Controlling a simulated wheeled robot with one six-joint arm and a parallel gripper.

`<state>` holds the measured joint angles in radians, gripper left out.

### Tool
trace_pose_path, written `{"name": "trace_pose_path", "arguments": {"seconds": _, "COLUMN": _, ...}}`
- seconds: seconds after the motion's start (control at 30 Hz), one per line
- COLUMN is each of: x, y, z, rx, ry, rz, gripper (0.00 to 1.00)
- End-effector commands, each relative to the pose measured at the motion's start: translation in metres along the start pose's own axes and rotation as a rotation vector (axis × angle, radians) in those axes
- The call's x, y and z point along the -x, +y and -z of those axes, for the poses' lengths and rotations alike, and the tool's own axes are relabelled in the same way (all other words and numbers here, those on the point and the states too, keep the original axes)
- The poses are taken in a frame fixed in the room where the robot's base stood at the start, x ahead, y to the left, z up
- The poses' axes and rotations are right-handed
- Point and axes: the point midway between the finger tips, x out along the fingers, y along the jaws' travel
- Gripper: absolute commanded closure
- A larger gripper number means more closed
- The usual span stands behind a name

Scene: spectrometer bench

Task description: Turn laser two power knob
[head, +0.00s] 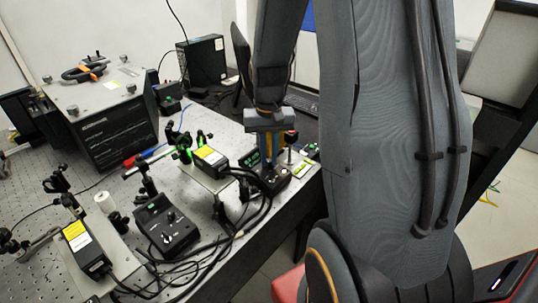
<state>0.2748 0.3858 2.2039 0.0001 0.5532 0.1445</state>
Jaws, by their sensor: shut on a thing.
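My gripper (267,158) points down at a black laser control box (272,186) near the right edge of the optical table. Its fingers reach the top of the box and are shut on a small knob there. The fingers hide most of the knob, so its turn angle cannot be seen. A laser head with a yellow label (210,156) sits on a raised plate just left of this box. A second black control box (166,226) with knobs stands further left, apart from my gripper.
Another yellow-labelled laser head (84,246) lies at the front left. Black cables (222,240) run along the table's front edge. A large spectrometer box (108,118) stands at the back left.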

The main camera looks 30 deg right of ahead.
Motion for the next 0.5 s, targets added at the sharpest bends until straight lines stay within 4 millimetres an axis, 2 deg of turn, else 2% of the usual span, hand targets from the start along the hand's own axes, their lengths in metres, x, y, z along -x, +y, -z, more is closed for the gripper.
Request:
{"name": "trace_pose_path", "arguments": {"seconds": 0.3, "x": 0.0018, "y": -0.0001, "z": 0.0026, "rx": -0.001, "ry": 0.007, "rz": 0.001, "gripper": 1.0}}
{"name": "trace_pose_path", "arguments": {"seconds": 0.33, "x": 0.0018, "y": 0.0, "z": 0.0026, "rx": -0.001, "ry": 0.007, "rz": 0.001, "gripper": 0.82}}
{"name": "trace_pose_path", "arguments": {"seconds": 0.4, "x": 0.0016, "y": 0.0, "z": 0.0023, "rx": -0.001, "ry": 0.006, "rz": 0.001, "gripper": 0.7}}
{"name": "trace_pose_path", "arguments": {"seconds": 0.43, "x": 0.0015, "y": 0.0, "z": 0.0021, "rx": -0.001, "ry": 0.005, "rz": 0.001, "gripper": 0.67}}
{"name": "trace_pose_path", "arguments": {"seconds": 0.5, "x": 0.0012, "y": 0.0, "z": 0.0017, "rx": -0.001, "ry": 0.004, "rz": 0.0, "gripper": 0.67}}
